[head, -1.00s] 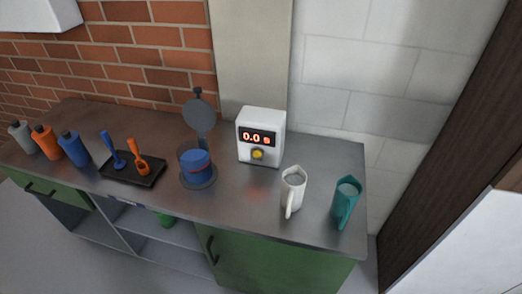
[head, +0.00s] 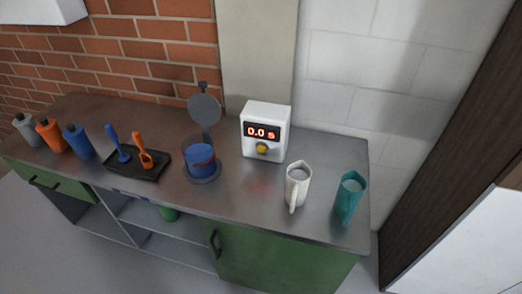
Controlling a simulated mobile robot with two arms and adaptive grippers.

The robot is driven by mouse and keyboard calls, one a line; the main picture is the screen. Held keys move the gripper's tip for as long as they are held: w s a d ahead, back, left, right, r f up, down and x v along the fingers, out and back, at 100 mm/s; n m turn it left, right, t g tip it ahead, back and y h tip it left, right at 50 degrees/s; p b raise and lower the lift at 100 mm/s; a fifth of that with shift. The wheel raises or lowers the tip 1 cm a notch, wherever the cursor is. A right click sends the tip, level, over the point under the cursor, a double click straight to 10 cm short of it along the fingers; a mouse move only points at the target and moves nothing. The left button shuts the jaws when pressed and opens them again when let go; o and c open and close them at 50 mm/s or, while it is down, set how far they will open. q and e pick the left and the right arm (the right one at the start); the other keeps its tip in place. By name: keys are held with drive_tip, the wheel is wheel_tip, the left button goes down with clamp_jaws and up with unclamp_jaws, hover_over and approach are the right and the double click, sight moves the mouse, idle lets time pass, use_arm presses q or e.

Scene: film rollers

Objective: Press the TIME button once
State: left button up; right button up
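A white timer box (head: 266,112) stands upright at the back of the metal counter, near the wall. Its dark display (head: 262,132) reads "0.0 s" in red-orange digits. A round yellow button (head: 262,148) sits on its front, below the display. Any lettering at the button is too small to read. Neither of my grippers shows in the head view.
The counter (head: 235,208) also holds a white jug (head: 298,184) and a teal jug (head: 349,196) to the right of the timer. A clear container with blue contents (head: 201,160) stands left of it. Further left are a black tray (head: 138,172) with scoops and several bottles (head: 77,141).

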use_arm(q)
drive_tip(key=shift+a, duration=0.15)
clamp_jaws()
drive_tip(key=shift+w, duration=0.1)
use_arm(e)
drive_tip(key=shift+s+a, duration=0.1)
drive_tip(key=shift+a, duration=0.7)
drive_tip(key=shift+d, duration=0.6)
